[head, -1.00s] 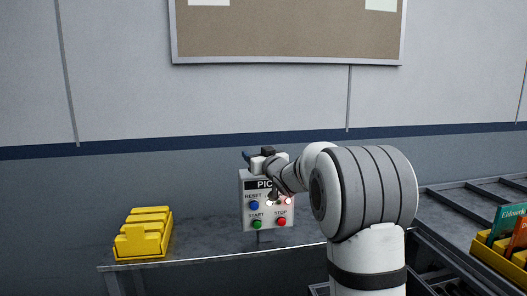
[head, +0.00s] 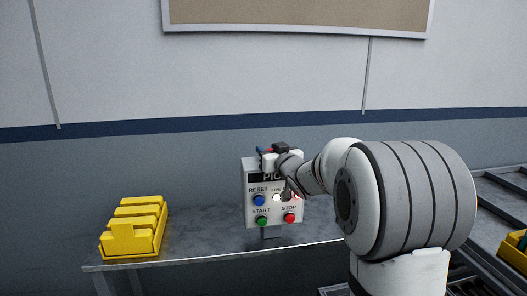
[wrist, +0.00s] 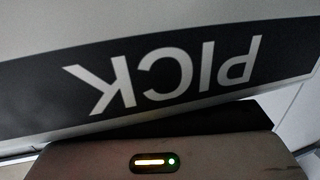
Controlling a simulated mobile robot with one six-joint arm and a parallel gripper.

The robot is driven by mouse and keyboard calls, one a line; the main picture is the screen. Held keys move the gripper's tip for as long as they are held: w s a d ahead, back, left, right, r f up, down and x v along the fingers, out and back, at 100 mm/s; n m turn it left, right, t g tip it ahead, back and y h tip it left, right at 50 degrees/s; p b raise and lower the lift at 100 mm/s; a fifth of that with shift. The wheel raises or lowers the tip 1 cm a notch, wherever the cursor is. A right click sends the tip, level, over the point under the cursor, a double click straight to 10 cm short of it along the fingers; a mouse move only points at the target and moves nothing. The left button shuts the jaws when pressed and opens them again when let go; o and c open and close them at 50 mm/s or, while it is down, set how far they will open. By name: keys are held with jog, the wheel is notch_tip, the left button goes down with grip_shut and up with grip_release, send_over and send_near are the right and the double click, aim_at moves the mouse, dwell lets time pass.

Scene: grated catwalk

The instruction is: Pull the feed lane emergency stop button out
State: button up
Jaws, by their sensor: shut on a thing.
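A grey control box (head: 247,215) with a black "PICK" label stands on the table. Its front carries a blue RESET button (head: 259,200), a green START button (head: 262,222), a red STOP button (head: 290,218) and a lit white lamp (head: 277,197). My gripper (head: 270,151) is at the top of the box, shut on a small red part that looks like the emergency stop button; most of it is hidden. In the wrist view the "PICK" label (wrist: 165,75) appears upside down above my gripper's grey housing, and the fingertips do not show.
A yellow slotted rack (head: 133,228) stands on the left of the grey table (head: 195,232). A roller conveyor (head: 500,205) with a yellow bin (head: 514,248) is at the right. The wall with a framed board (head: 300,12) closes off the back. The table between rack and box is clear.

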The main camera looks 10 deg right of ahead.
jog(key=shift+r, duration=0.2)
jog(key=shift+r+p, duration=0.3)
jog(key=shift+r, duration=0.6)
jog(key=o, duration=0.6)
jog(key=shift+o, duration=1.3)
jog(key=shift+s+d+r, duration=0.1)
jog(key=shift+s+r, duration=0.05)
jog(key=shift+s, duration=0.2)
jog(key=shift+o, duration=0.7)
jog(key=shift+w, duration=0.15)
jog(key=shift+f, duration=0.2)
jog(key=b+v, duration=0.1)
jog(key=v, duration=0.6)
jog(key=shift+s, duration=0.35)
